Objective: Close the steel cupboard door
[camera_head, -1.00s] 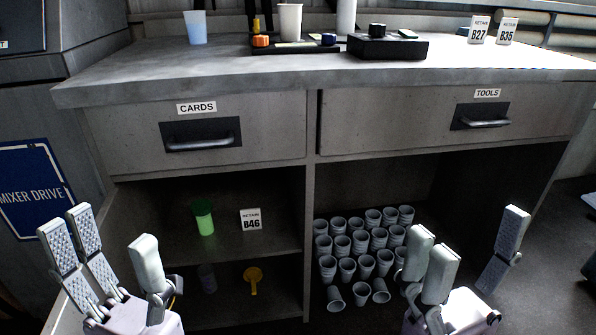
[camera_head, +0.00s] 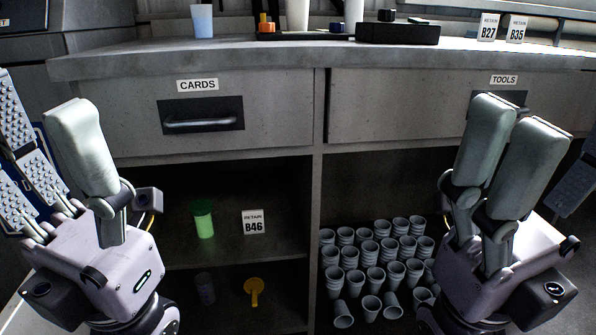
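The steel cupboard (camera_head: 317,180) stands ahead, and both its left and right bays show open at the front. A pale panel edge (camera_head: 14,312) at the bottom left, partly behind my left gripper, may be the open door; most of it is hidden or out of frame. My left gripper (camera_head: 40,112) is open and empty in front of the cupboard's left side, its fingers spread wide. My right gripper (camera_head: 558,132) is open and empty in front of the right side, covering part of the TOOLS drawer (camera_head: 420,105). Neither gripper visibly touches the cupboard.
The left bay holds a green cup (camera_head: 204,222), a B46 card (camera_head: 253,222) and a yellow scoop (camera_head: 254,288). Many grey cups (camera_head: 370,255) fill the right bay. The CARDS drawer (camera_head: 270,125) is shut. Containers and a black box (camera_head: 398,33) stand on the worktop (camera_head: 150,60).

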